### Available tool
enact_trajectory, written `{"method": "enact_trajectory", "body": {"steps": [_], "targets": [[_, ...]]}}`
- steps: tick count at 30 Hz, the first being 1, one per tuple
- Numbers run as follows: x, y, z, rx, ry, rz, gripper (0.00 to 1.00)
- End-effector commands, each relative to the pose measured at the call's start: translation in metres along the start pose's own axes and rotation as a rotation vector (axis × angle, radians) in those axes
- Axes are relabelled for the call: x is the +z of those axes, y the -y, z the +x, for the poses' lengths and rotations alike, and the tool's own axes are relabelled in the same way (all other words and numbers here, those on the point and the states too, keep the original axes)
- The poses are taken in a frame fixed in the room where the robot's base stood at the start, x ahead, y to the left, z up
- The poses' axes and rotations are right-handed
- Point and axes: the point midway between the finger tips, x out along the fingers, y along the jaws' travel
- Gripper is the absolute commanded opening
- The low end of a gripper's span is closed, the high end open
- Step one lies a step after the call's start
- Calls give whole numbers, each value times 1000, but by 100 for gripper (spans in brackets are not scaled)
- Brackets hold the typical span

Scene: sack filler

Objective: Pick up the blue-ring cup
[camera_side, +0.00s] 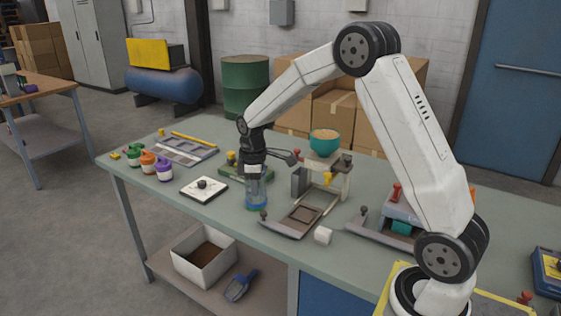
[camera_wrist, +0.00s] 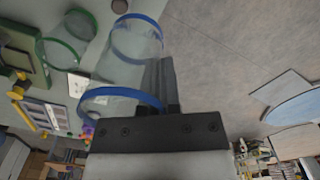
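The blue-ring cup (camera_side: 256,190) is clear and stands upright below my gripper (camera_side: 255,169), at the near edge side of the green-grey table (camera_side: 225,222). In the wrist view the cup (camera_wrist: 125,68) shows a blue ring at its near rim and another at its far end. My gripper's dark fingers (camera_wrist: 164,82) are close together at the right side of the rim, with the clear wall seemingly pinched between them. Whether the cup's base touches the table is hard to tell.
A green-ringed clear cup (camera_wrist: 60,42) is beside it in the wrist view. A white tile with a black knob (camera_side: 204,188) lies left. Coloured bottles (camera_side: 148,161) stand far left.

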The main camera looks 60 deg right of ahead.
Motion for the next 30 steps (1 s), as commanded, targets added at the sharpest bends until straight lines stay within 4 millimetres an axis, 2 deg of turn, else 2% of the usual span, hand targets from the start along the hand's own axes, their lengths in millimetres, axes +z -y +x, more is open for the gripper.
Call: {"method": "enact_trajectory", "body": {"steps": [6,12,30], "targets": [[18,18,-12,0,0,0,0],[27,27,-18,1,0,0,0],[31,31,-19,0,0,0,0]]}}
